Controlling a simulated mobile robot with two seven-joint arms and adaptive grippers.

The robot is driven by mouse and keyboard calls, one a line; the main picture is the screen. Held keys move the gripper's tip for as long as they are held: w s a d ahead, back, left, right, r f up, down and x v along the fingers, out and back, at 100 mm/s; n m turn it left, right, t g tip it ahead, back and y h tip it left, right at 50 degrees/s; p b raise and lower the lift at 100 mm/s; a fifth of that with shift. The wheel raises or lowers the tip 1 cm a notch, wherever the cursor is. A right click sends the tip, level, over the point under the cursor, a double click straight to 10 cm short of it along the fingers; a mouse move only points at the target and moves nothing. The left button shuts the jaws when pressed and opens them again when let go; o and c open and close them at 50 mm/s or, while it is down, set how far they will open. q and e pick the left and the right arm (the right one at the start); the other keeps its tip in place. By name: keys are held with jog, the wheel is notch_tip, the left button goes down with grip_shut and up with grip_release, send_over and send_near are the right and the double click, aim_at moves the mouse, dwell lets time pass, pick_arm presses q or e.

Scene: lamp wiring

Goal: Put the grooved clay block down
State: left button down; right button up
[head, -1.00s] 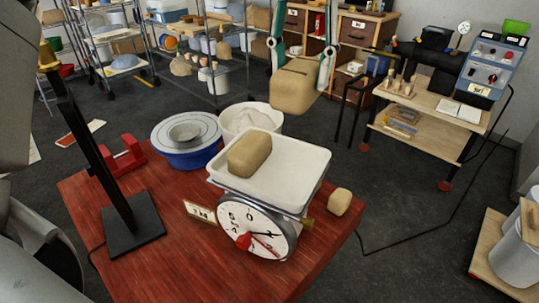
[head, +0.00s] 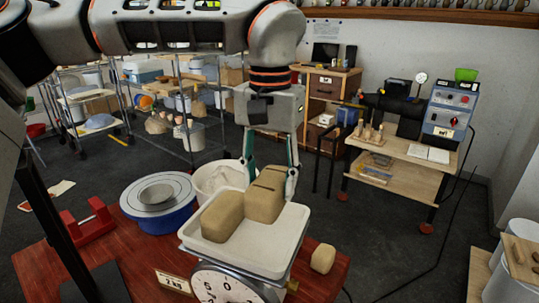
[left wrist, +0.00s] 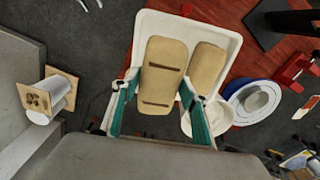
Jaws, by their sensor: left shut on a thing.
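The grooved clay block (head: 267,192) is tan, with dark slots in its top. My left gripper (head: 270,178) comes down from above and is shut on it, one finger on each side. The block is over the back right of the white scale pan (head: 243,257), beside a plain clay block (head: 221,217). I cannot tell whether its underside touches the pan. In the left wrist view the grooved block (left wrist: 163,72) shows two grooves between the fingers, with the plain block (left wrist: 207,66) to its right. My right gripper is not in view.
The scale's dial (head: 225,286) faces front, beside a "2 kg" card (head: 173,283). A small clay lump (head: 322,258) sits right of the scale on the red table. A white bucket (head: 213,180) and a blue wheel (head: 157,205) stand behind. A black post (head: 62,230) is at left.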

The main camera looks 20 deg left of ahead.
aim_at(270, 178)
pick_arm(q)
jog(key=shift+w+f, duration=0.1)
jog(key=shift+f, duration=4.2)
jog(key=c, duration=1.1)
grip_release()
jog(key=shift+f, duration=0.2)
notch_tip(270, 178, up, 12)
jog(key=shift+r+p, duration=0.15)
jog(key=shift+p, duration=0.15)
